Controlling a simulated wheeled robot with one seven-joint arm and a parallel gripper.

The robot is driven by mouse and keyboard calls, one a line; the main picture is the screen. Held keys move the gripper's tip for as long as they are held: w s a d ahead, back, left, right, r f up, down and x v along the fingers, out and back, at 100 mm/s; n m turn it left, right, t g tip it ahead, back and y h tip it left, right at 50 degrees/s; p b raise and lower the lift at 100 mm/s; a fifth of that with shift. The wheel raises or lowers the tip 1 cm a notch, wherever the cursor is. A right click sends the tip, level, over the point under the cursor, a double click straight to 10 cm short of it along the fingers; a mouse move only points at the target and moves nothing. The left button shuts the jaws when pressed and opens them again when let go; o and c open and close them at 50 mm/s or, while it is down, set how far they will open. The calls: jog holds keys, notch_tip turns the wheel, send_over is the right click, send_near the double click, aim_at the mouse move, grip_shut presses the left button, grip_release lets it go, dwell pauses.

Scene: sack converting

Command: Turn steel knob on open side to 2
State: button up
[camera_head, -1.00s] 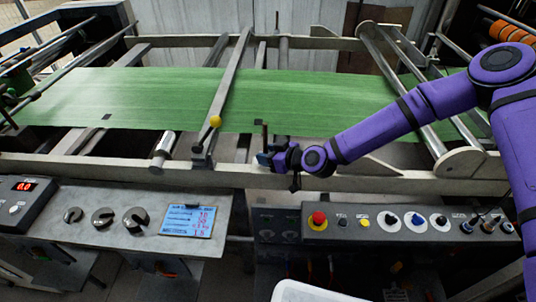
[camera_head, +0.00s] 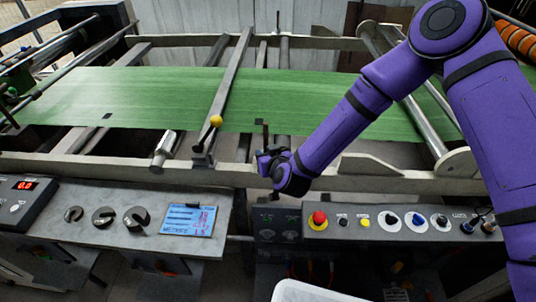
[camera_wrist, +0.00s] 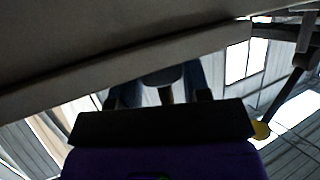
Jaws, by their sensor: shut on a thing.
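My gripper (camera_head: 268,160) is at the front rail of the machine, in the middle of the head view. In the wrist view my gripper (camera_wrist: 160,97) is shut on a dark rounded thing (camera_wrist: 165,74). Shadow hides its detail, and I cannot tell whether it is the steel knob or read any scale on it.
A yellow ball-topped lever (camera_head: 215,121) stands left of my gripper, with a steel cylinder (camera_head: 163,148) beyond it. Green sheet (camera_head: 290,90) spans the machine behind. Below are a blue display (camera_head: 188,220) and a button panel with a red button (camera_head: 318,219).

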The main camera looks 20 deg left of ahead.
jog(key=m+t+h, duration=0.1)
jog(key=m+h, duration=0.3)
jog(key=m+t+h, duration=0.1)
jog(key=h, duration=0.1)
jog(key=shift+s+a+r+m+t, duration=0.1)
jog(key=shift+s+a+m+t, duration=0.1)
jog(key=shift+a+m+t, duration=0.15)
jog(key=m+h, duration=0.5)
jog(key=h, duration=0.1)
jog(key=shift+a+m+h, duration=0.15)
jog(key=shift+m+h, duration=0.1)
jog(key=shift+h, duration=0.05)
jog(key=o, duration=0.9)
jog(key=v, duration=1)
jog(key=shift+s+a+r, duration=0.15)
jog(key=shift+a+r, duration=0.05)
jog(key=shift+r, duration=0.1)
jog(key=shift+s+g, duration=0.1)
jog(key=shift+g, duration=0.35)
